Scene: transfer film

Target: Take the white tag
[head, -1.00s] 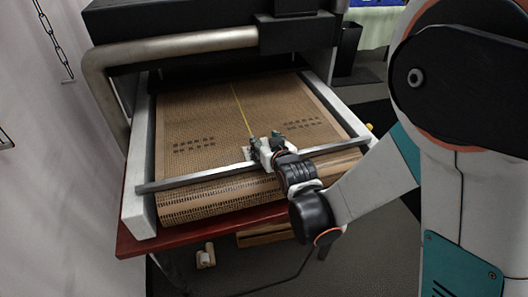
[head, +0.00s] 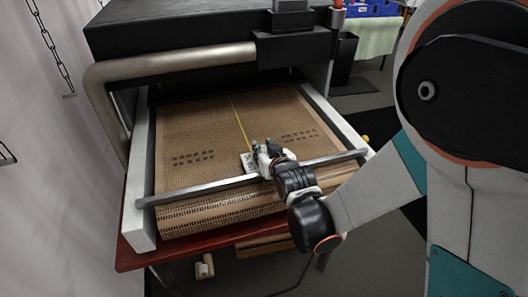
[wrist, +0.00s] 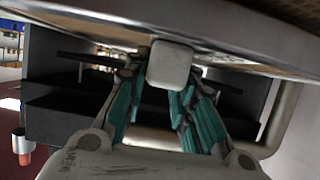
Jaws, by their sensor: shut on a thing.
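The white tag (head: 247,163) is at the front of the brown mesh belt, just behind the metal crossbar, in the head view. A thin yellow line (head: 238,120) runs along the belt to it. My gripper (head: 262,150) is right at the tag, over its right side, and hides part of it. In the wrist view the teal fingers (wrist: 155,105) stand on either side of a pale rounded square piece (wrist: 170,66), which looks like part of the tag. The fingers are shut on it. Whether the tag touches the belt cannot be told.
The metal crossbar (head: 200,190) spans the belt (head: 200,120) in front, under my wrist. Pale side rails (head: 142,195) flank the belt. A dark machine housing with a thick pipe (head: 180,60) stands over its back. A red table edge (head: 135,262) lies below.

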